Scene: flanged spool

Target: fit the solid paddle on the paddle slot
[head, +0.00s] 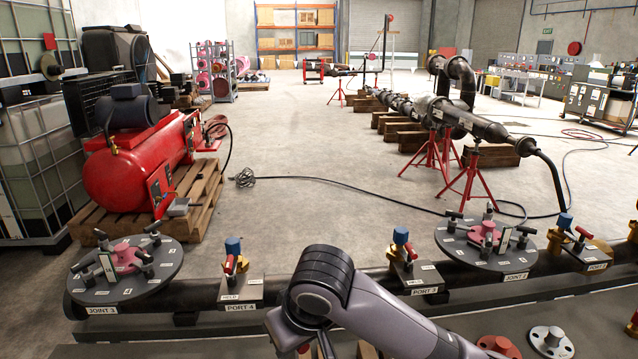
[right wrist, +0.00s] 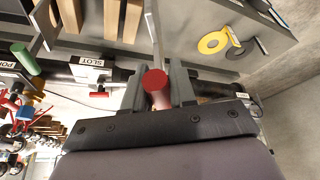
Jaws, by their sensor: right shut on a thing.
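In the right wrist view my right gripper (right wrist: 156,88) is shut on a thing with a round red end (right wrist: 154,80). A thin pale plate (right wrist: 153,32) seen edge-on rises from the jaws; I take the held thing to be the paddle, but its face is hidden. The slot opening itself cannot be made out, and the paddle is apart from the label. My right gripper is outside the head view, where only my arm shows. My left gripper is in neither view.
A yellow ring (right wrist: 213,42) and a dark disc (right wrist: 236,52) lie on the grey surface right of the jaws.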

